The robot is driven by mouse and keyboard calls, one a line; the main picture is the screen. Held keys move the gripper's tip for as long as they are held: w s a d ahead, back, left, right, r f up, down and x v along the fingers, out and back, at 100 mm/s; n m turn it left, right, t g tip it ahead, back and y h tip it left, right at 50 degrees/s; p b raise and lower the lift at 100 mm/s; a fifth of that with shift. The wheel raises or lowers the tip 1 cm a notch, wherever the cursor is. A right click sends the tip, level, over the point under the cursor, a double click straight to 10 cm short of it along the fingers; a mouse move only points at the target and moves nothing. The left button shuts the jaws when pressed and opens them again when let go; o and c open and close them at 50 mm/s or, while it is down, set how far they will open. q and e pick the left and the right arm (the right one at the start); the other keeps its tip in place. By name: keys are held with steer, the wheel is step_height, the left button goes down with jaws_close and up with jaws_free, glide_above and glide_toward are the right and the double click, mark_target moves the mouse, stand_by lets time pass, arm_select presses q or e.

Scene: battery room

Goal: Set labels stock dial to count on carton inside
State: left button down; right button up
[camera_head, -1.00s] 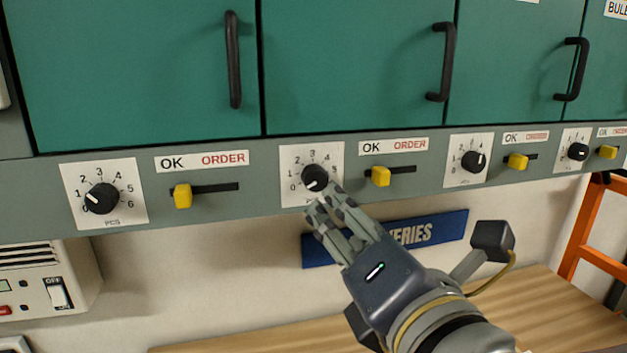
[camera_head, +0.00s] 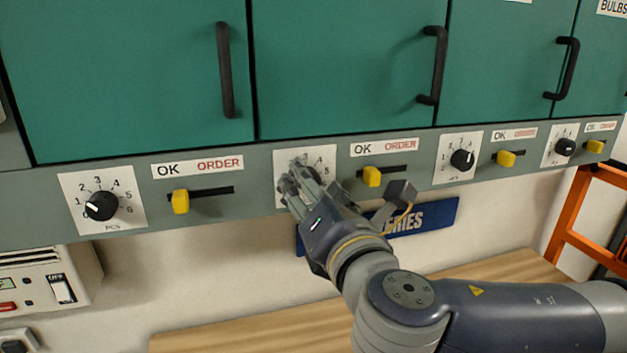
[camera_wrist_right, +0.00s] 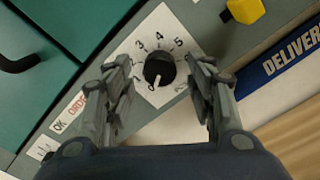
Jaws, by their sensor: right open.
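My right gripper (camera_head: 300,180) is at the second dial from the left and covers much of its white plate in the head view. In the right wrist view the gripper (camera_wrist_right: 160,95) is open, with one finger on each side of the round black knob (camera_wrist_right: 158,70). The knob's white mark points down, close to the 0 end of the scale. I cannot tell whether the fingers touch the knob. No label reading "labels" is legible, and no carton is in view. My left gripper is not in view.
Green cabinet doors (camera_head: 350,70) with black handles are shut above the strip. A similar dial (camera_head: 101,206) sits left, others right. Yellow sliders (camera_head: 372,177) stand beside the dials. A blue sign (camera_head: 425,218), a wooden top (camera_head: 240,332) and an orange frame (camera_head: 570,215) are below.

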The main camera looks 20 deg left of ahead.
steer(key=shift+w, duration=0.1)
steer(key=c, duration=1.1)
steer(key=shift+o, duration=0.2)
steer(key=shift+f, duration=0.1)
steer(key=shift+a+m+b, duration=0.1)
steer(key=shift+m+b, duration=4.6)
steer(key=shift+m, duration=3.1)
